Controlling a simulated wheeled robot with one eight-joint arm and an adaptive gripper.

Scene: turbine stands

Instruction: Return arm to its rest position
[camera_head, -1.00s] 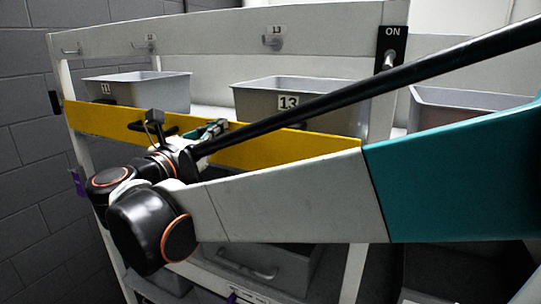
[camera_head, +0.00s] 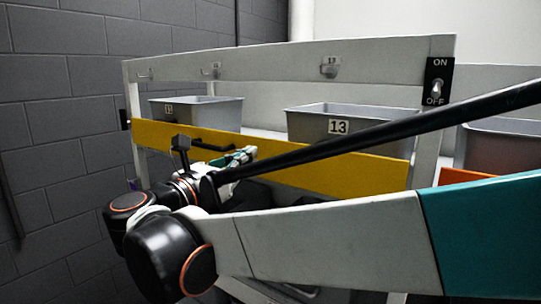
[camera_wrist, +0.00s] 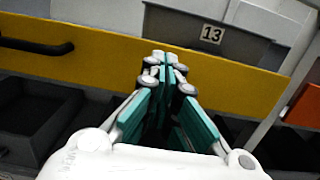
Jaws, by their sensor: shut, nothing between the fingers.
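My gripper (camera_wrist: 164,62) is shut and empty in the wrist view, its teal fingers meeting at the tips. It points toward the yellow front panel (camera_wrist: 222,86) of a shelf, below a grey bin labelled 13 (camera_wrist: 190,35). In the head view my gripper (camera_head: 245,155) shows small in front of the yellow panel (camera_head: 340,168), partly hidden behind my wrist. My arm reaches across from the right side of the picture, folded at a black joint at lower left. I cannot tell whether the fingertips touch the panel.
Grey bins labelled 11 (camera_head: 205,112) and 13 (camera_head: 360,121) stand on the shelf behind the panel. A black handle (camera_wrist: 38,47) sits on the panel. An ON/OFF switch (camera_head: 437,88) is on the right post. A grey brick wall (camera_head: 60,150) is at left.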

